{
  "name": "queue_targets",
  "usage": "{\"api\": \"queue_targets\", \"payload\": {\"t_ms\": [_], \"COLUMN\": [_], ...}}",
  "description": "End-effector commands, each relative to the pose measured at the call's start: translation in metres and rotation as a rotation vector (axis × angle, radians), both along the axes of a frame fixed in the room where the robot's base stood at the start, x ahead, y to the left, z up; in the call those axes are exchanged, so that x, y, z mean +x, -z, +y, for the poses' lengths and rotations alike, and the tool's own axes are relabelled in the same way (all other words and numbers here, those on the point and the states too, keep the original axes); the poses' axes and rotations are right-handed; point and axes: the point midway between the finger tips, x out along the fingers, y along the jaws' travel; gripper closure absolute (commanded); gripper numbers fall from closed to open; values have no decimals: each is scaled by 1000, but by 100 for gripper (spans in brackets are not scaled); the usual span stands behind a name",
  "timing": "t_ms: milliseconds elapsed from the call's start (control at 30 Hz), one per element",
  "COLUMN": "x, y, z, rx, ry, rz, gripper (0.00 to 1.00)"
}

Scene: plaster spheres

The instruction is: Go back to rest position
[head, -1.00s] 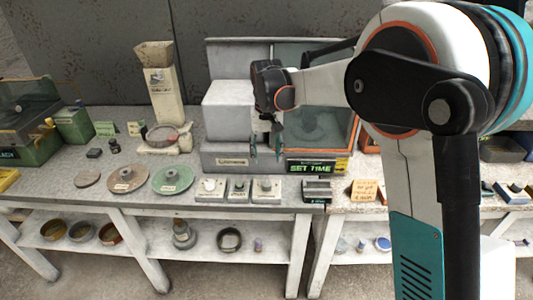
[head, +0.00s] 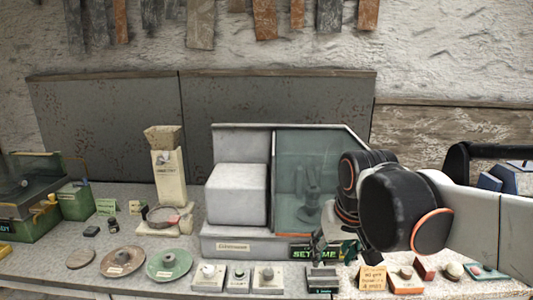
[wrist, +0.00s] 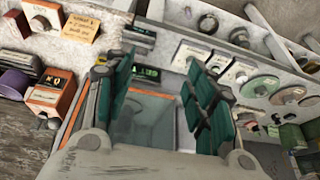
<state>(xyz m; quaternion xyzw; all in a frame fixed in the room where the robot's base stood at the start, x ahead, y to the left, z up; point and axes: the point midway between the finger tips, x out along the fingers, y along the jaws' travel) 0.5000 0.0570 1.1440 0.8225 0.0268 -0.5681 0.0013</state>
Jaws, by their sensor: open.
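My gripper (head: 334,250) is open and empty at the front right of the grey machine (head: 236,195) with the glass-doored chamber, in the head view. My dark wrist and pale arm reach in from the right edge and hide part of the glass door and bench. In the wrist view, the two green-padded fingers of my gripper (wrist: 160,85) stand wide apart with nothing between them. The glass door (wrist: 145,122) shows beyond them. The display (head: 312,251), partly covered by my gripper, carries green lettering.
Small button blocks (head: 238,276) line the bench front. A red disc (head: 122,261) and a green disc (head: 168,264) lie left of them. A pale dispenser (head: 169,178) stands behind. An orange note (head: 372,278) and small blocks are close below my wrist. Tools hang on the wall above.

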Motion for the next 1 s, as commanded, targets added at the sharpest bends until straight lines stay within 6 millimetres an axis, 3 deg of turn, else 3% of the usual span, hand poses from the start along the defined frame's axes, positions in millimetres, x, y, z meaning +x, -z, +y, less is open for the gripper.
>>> {"api": "queue_targets", "payload": {"t_ms": [33,300,500,700,1000], "x": [-15,-81,-117,-133,-134], "y": [1,14,32,43,44], "z": [-7,-36,-50,-56,-57], "rx": [0,-6,-15,-22,-23], "ry": [6,29,42,49,49], "rz": [-21,-141,-217,-254,-260], "gripper": [50,50,50,50,50]}}
